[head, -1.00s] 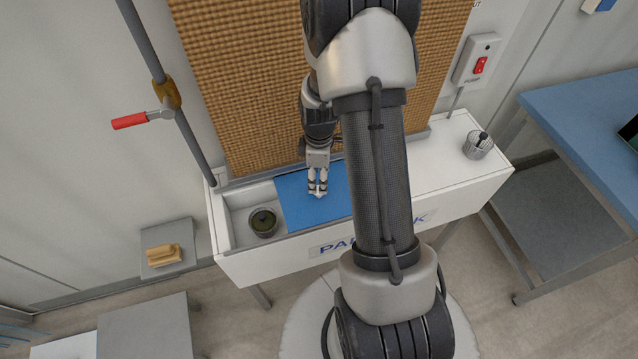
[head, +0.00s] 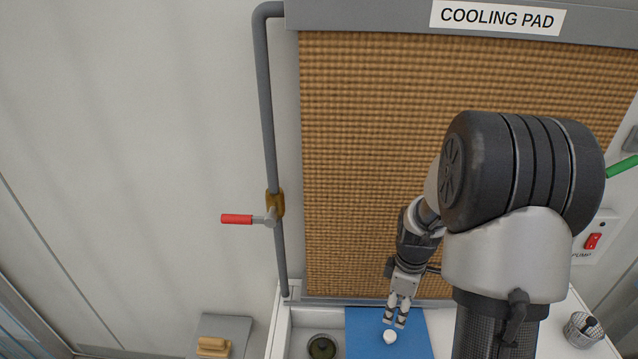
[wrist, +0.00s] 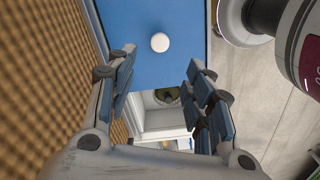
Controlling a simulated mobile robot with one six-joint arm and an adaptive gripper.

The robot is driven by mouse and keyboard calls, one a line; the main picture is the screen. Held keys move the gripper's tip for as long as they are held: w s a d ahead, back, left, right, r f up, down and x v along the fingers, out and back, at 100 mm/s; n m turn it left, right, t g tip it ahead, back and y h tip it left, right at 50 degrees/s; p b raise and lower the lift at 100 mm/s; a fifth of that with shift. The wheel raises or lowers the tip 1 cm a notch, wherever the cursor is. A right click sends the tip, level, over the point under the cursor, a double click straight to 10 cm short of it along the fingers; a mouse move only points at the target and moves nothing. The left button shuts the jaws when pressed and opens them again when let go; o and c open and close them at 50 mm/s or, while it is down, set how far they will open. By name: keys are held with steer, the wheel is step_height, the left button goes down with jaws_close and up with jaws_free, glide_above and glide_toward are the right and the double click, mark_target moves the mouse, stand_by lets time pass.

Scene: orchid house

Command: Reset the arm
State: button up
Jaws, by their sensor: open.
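My arm reaches down in front of the cooling pad in the head view, bent at its dark elbow. My gripper (head: 397,318) hangs above the blue mat (head: 412,345), near a small round white object (head: 390,337). In the wrist view the gripper (wrist: 165,85) is open, its two padded fingers wide apart with nothing between them. The white object (wrist: 160,42) lies on the blue mat (wrist: 135,20) beyond the fingertips, apart from them.
A brown cooling pad (head: 380,150) stands behind the arm. A pipe with a red-handled valve (head: 238,219) is left of it. A dark round pot (head: 321,347) sits left of the mat, a wire cup (head: 583,329) at right. A red switch (head: 592,241) is on the right wall.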

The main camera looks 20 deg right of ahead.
steer(key=s+a+r+m+t, duration=0.1)
steer(key=a+r, duration=0.1)
steer(key=r, duration=0.2)
steer(key=a+r+m, duration=0.1)
steer(key=a+r, duration=0.2)
steer(key=r, duration=0.2)
steer(key=s+a+r+m+t, duration=0.1)
steer(key=s+a+r+m, duration=0.3)
steer(key=s+a+r, duration=0.2)
steer(key=s+a+r+m+t, duration=0.2)
steer(key=s+a+r+m, duration=0.2)
steer(key=s, duration=0.6)
step_height(320, 180, up, 3)
steer(key=shift+a+r+t, duration=0.1)
steer(key=shift+a+t, duration=0.2)
steer(key=shift+a, duration=0.7)
